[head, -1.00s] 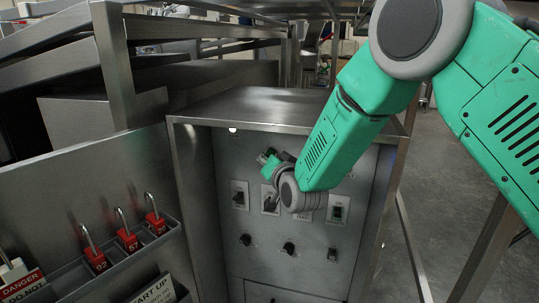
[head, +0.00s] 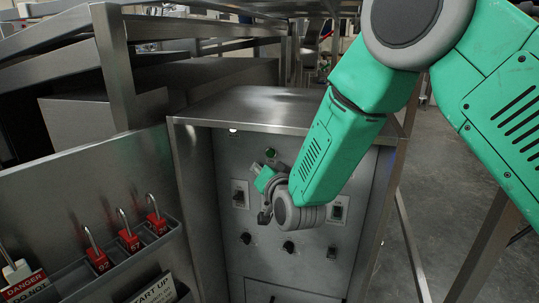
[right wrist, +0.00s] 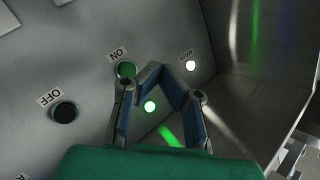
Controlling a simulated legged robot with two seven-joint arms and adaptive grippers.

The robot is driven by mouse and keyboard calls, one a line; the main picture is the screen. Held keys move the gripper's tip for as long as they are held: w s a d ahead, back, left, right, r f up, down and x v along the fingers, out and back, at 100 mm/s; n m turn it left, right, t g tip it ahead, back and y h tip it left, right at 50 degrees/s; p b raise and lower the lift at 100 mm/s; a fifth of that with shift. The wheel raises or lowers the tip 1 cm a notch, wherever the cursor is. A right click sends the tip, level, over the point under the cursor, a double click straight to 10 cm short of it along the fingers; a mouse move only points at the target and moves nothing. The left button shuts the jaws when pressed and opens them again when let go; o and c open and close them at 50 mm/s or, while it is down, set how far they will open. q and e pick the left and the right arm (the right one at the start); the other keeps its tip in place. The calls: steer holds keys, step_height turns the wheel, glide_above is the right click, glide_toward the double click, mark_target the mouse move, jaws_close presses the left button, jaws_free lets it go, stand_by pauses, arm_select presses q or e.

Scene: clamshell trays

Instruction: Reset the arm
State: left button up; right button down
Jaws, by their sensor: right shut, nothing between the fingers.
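My right arm (head: 345,140) reaches down from the upper right in front of a grey control panel (head: 228,262) inside a steel cabinet. My right gripper (head: 257,170) is small and partly covered by the wrist in the head view. In the right wrist view the gripper (right wrist: 168,80) is shut, with nothing between its fingers. It is close to the panel; contact cannot be told. A green ON button (right wrist: 126,69) is by the left finger; in the head view the green button (head: 270,153) shows above the gripper. My left gripper is not in view.
A black OFF button (right wrist: 66,112) and a lit MAIN lamp (right wrist: 190,65) are on the panel. A switch (head: 338,208) and black knobs (head: 288,246) are near the wrist. Red padlocks (head: 129,240) stand in a rack at left. The cabinet's side walls flank the arm.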

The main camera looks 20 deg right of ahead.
stand_by(0.5)
steer(key=s+d+f+n+g+p, duration=0.1)
steer(key=s+d+f+n+g, duration=0.2)
steer(key=s+f, duration=0.75)
steer(key=s+d+f+n+g+p, duration=0.15)
steer(key=s+f+g, duration=0.35)
steer(key=s+f, duration=0.55)
steer(key=s+d+f+n+g, duration=0.1)
steer(key=s+f+g, duration=0.3)
steer(key=s, duration=0.8)
steer(key=s+d+f+n+g+p, duration=0.1)
steer(key=s+d+f+g, duration=0.3)
steer(key=s, duration=0.8)
steer(key=shift+s+d+n+h, duration=0.15)
steer(key=shift+d+n+h, duration=0.05)
steer(key=shift+n+h, duration=0.25)
